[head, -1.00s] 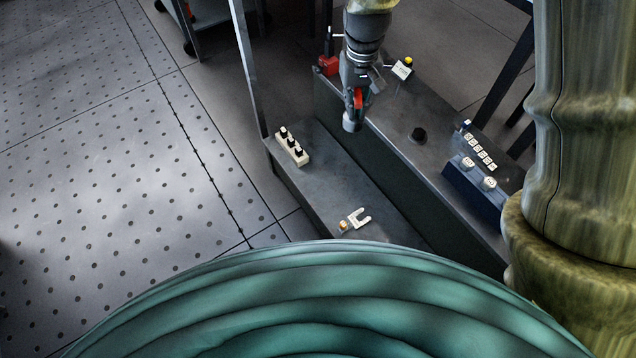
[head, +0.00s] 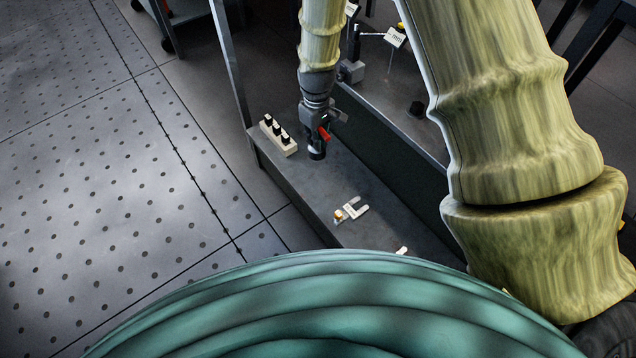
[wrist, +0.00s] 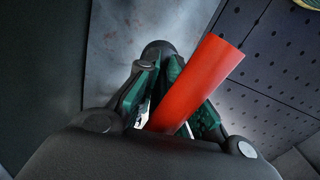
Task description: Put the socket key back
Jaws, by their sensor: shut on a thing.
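My gripper (head: 321,135) hangs over the low grey bench and is shut on the socket key. The key's red handle (head: 324,134) sticks out sideways from the fingers, and its dark round socket end (head: 316,152) points down. In the wrist view the red handle (wrist: 201,84) slants up to the right from between the green-padded fingers. A dark round end (wrist: 158,50) shows beyond the fingers. The key is just right of a white block with black pegs (head: 289,149) and above a white forked holder (head: 361,209). The fingers hide the key's middle.
The low bench (head: 325,183) is mostly bare around the forked holder, which has a small brass-coloured piece (head: 338,215) at its left. A higher dark bench behind carries a black knob (head: 417,109) and a white label (head: 395,37). A grey post (head: 228,60) stands at the left.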

